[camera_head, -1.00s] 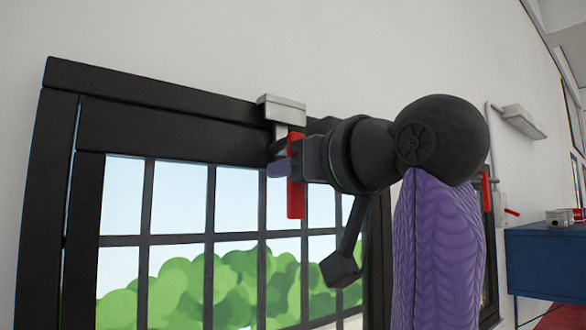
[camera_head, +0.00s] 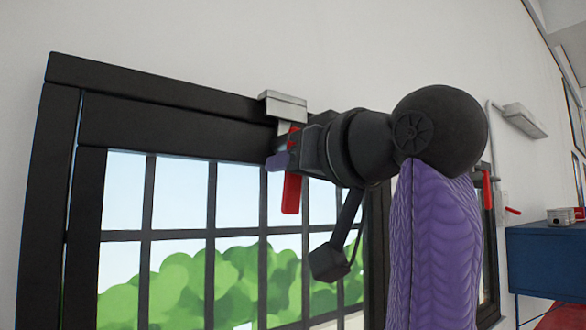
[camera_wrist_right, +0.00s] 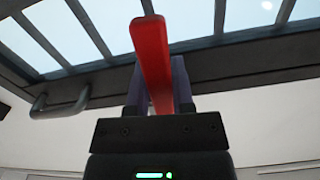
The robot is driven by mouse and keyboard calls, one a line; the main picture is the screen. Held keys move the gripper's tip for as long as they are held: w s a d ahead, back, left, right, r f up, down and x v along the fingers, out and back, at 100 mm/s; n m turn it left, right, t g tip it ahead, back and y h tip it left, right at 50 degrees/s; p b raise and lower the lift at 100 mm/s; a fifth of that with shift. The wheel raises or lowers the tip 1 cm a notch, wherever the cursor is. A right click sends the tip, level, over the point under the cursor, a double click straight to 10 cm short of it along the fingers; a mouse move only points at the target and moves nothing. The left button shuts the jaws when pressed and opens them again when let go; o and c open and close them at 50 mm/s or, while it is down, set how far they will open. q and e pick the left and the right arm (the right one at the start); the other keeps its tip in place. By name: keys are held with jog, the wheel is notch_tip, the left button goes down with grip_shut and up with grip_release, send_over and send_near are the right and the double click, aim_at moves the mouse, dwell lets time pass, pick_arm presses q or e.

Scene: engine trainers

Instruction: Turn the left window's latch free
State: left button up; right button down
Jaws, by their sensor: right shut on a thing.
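The left window (camera_head: 180,130) has a black frame and a barred pane. Its latch has a red handle (camera_head: 291,192) hanging down from a grey bracket (camera_head: 284,106) at the top of the frame, tilted slightly from upright. My right gripper (camera_head: 279,161) is shut on the red handle near its upper part. In the right wrist view the red handle (camera_wrist_right: 152,58) runs between the two purple fingers (camera_wrist_right: 158,88). The top of the handle is partly hidden by the gripper. My left gripper is not in view.
A second red latch handle (camera_head: 487,190) shows on a dark frame to the right, behind my arm. A blue cabinet (camera_head: 545,255) stands at the far right. A grey metal handle (camera_wrist_right: 60,104) is on the frame in the right wrist view. The wall above the window is bare.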

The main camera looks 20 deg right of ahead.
aim_at(257, 141)
jog(key=m, duration=0.1)
jog(key=m+b, duration=0.1)
jog(key=a+m, duration=0.1)
jog(key=m, duration=0.1)
jog(key=shift+s+r, duration=0.2)
jog(key=shift+s, duration=0.05)
jog(key=m, duration=0.1)
jog(key=m+b, duration=0.1)
jog(key=m, duration=0.2)
jog(key=shift+s+a+r, duration=0.1)
jog(key=shift+a+r, duration=0.2)
jog(key=shift+r, duration=0.05)
jog(key=m, duration=0.3)
jog(key=r+m, duration=0.1)
jog(key=shift+s+a, duration=0.1)
jog(key=shift+a, duration=0.25)
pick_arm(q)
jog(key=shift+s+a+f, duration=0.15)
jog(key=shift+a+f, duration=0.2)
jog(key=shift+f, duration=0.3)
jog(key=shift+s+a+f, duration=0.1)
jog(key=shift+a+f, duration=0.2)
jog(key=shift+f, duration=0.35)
pick_arm(e)
jog(key=shift+r+m, duration=0.25)
jog(key=shift+m, duration=0.85)
jog(key=shift+r+m, duration=0.2)
jog(key=shift+m, duration=0.9)
